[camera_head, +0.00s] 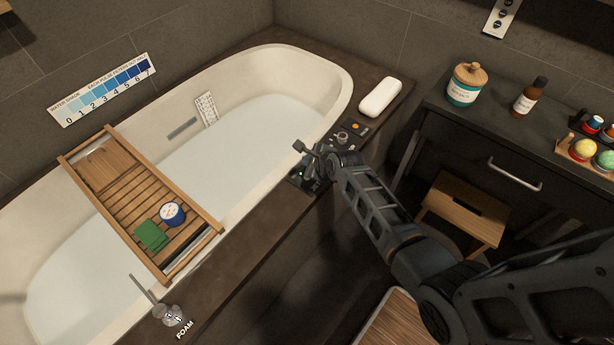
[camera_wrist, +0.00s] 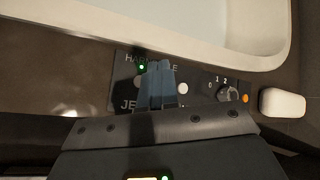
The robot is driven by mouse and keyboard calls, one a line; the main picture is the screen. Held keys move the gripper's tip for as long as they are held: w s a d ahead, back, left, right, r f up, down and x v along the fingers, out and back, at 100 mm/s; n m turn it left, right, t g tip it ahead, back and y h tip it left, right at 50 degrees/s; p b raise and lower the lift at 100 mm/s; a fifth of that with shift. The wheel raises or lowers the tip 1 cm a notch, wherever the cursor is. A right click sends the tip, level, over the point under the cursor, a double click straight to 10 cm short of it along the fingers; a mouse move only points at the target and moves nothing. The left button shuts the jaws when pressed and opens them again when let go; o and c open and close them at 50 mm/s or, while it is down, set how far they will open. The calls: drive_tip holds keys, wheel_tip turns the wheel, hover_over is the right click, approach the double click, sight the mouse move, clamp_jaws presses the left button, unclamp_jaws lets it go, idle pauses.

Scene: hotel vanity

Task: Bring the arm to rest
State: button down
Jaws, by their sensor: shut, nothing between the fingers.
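My gripper (camera_head: 302,148) reaches over the dark ledge at the front of the bathtub (camera_head: 345,75), with the arm coming in from the lower right. In the wrist view my gripper (camera_wrist: 158,68) shows its two fingers close together, shut and empty. The fingers are over a dark control panel (camera_wrist: 120,92) with a knob (camera_wrist: 228,95), an orange button and a lit green light. The fingers cover part of the panel's lettering. I cannot tell whether they touch the panel.
A wooden bath tray (camera_head: 100,165) with a green cloth (camera_head: 150,235) and a blue-white tin (camera_head: 172,213) spans the tub. A white pillow-like block (camera_head: 380,97) lies on the ledge. A dark vanity (camera_head: 465,125) with jars and a wooden stool (camera_head: 465,208) stand at right.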

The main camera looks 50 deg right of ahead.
idle(0.4)
drive_tip(key=shift+s+a, duration=0.1)
drive_tip(key=shift+s, duration=0.3)
drive_tip(key=s+a+r+n+t, duration=0.1)
drive_tip(key=s+a+r+n, duration=0.15)
drive_tip(key=s+n, duration=0.35)
drive_tip(key=s+a+r+n+t, duration=0.15)
drive_tip(key=s+a+n, duration=0.25)
drive_tip(key=s, duration=0.4)
drive_tip(key=s+a+r+n, duration=0.3)
drive_tip(key=s+a+n, duration=0.15)
drive_tip(key=s, duration=0.25)
drive_tip(key=s+a+r+n+t+y, duration=0.1)
drive_tip(key=s+a+r+n, duration=0.2)
drive_tip(key=s+r+n, duration=0.2)
drive_tip(key=s+a+r+n+t, duration=0.1)
drive_tip(key=s+a+r+n, duration=0.3)
drive_tip(key=r, duration=0.7)
drive_tip(key=s+a+r+n+t+y, duration=0.1)
drive_tip(key=s+a+r+n, duration=0.3)
drive_tip(key=r, duration=0.4)
drive_tip(key=s+n, duration=0.1)
drive_tip(key=n, duration=0.1)
drive_tip(key=shift+s+r+n+y, duration=0.3)
drive_tip(key=shift+r+n, duration=0.05)
drive_tip(key=shift+r, duration=0.05)
drive_tip(key=shift+a+t, duration=0.1)
drive_tip(key=shift+t, duration=0.15)
